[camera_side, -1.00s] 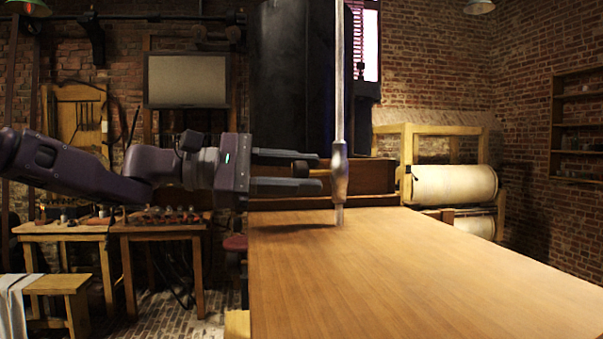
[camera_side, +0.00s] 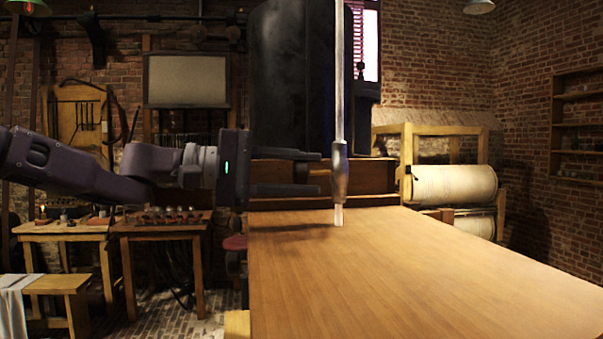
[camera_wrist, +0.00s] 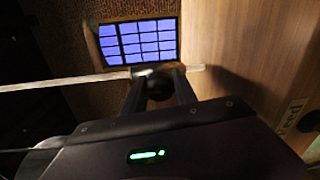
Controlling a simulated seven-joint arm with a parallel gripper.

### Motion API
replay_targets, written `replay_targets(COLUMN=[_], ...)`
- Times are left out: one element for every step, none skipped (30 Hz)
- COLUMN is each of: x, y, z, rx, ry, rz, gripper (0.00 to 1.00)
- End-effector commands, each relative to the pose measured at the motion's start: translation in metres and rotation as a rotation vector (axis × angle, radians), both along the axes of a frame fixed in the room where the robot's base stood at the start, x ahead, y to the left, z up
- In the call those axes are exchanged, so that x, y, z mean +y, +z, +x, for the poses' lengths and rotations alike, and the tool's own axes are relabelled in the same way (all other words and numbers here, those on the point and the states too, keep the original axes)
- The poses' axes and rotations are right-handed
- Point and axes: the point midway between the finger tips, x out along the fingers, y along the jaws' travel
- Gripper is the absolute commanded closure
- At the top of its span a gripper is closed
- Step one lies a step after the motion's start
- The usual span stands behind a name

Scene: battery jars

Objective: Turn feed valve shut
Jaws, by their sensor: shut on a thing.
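A thin pale pipe (camera_side: 340,70) hangs vertically in the side view, with a metal valve body (camera_side: 340,172) and a short pale spout (camera_side: 338,215) at its lower end. In the wrist view the pipe (camera_wrist: 60,83) runs in from the left to the valve body. A dark round valve knob (camera_wrist: 158,86) sits between my two fingers there. My gripper (camera_side: 315,172) reaches in level from the left, its fingers one above the other, shut on the knob. In the side view the knob is hard to make out between the fingers.
A wooden tabletop (camera_side: 430,270) lies below the spout and looks bare. A large black cylinder (camera_side: 290,80) stands behind the pipe. A wooden rack with a pale roll (camera_side: 453,184) stands at right. The wrist view shows a blue grid panel (camera_wrist: 140,40) beyond the valve.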

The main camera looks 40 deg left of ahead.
Motion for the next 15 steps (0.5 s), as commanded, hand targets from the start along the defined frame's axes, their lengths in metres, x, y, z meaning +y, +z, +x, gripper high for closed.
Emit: replay_targets(x=[0.0004,0.0004,0.0005,0.0005,0.0005,0.0005,0.0005,0.0005,0.0005,0.0005,0.0005,0.0005,0.0005,0.0005,0.0005], y=[-0.0011,-0.0011,-0.0011,-0.0011,-0.0011,-0.0011,-0.0011,-0.0011,-0.0011,-0.0011,-0.0011,-0.0011,-0.0011,-0.0011,-0.0011], z=[0.0002,0.0002,0.0003,0.0003,0.0003,0.0003,0.0003,0.0003,0.0003,0.0003,0.0003,0.0003,0.0003,0.0003,0.0003], rx=[-0.001,-0.003,-0.004,-0.005,-0.005,-0.005,-0.005,-0.005,-0.005,-0.005,-0.005,-0.005,-0.005,-0.005,-0.005], ry=[0.001,0.001,0.001,0.002,0.002,0.002,0.002,0.002,0.002,0.002,0.002,0.002,0.002,0.002,0.002], rz=[0.005,0.006,0.007,0.008,0.009,0.009,0.009,0.009,0.009,0.009,0.009,0.009,0.009,0.010,0.009], gripper=[1.00,1.00,1.00,1.00,1.00,1.00,1.00,1.00,1.00,1.00,1.00,1.00,1.00,1.00,0.58])
